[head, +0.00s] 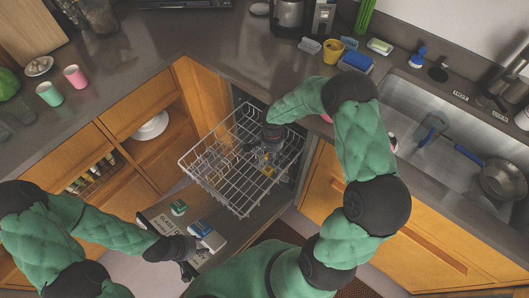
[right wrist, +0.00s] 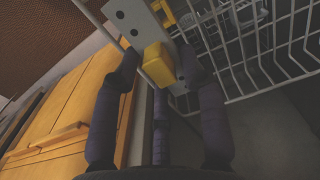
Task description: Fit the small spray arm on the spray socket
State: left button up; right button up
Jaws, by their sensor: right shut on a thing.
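My right gripper (head: 268,160) reaches down into the dishwasher rack (head: 222,203). In the right wrist view its fingers (right wrist: 158,72) stand on either side of a yellow block on a grey bar with round holes, which I take to be the small spray arm (right wrist: 130,18); they are shut on it. In the head view a bit of yellow shows just under this gripper. Another yellow piece (right wrist: 163,9) lies behind the bar, possibly the spray socket; I cannot tell if they touch. My left gripper (head: 190,265) is open and empty near the lowered dishwasher door.
White rack wires surround my right gripper. Wooden cabinets stand on both sides. The sink (head: 420,110) holds a pan (head: 500,178). Cups stand on the left counter.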

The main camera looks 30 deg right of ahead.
pick_arm(q)
jog(key=shift+f, duration=0.15)
pick_arm(e)
jog(key=shift+f, duration=0.1)
jog(key=shift+b, duration=0.3)
pick_arm(q)
jog(key=shift+f+b, duration=2.15)
jog(key=shift+f, duration=0.15)
pick_arm(e)
send_over(271, 168)
jog(key=shift+f, duration=2.3)
pick_arm(q)
jog(key=shift+f+b, duration=1.7)
pick_arm(e)
jog(key=shift+f, duration=1.8)
jog(key=o, duration=1.2)
jog(key=shift+r, duration=0.1)
notch_tip(271, 168, up, 12)
jog(key=shift+f, duration=0.1)
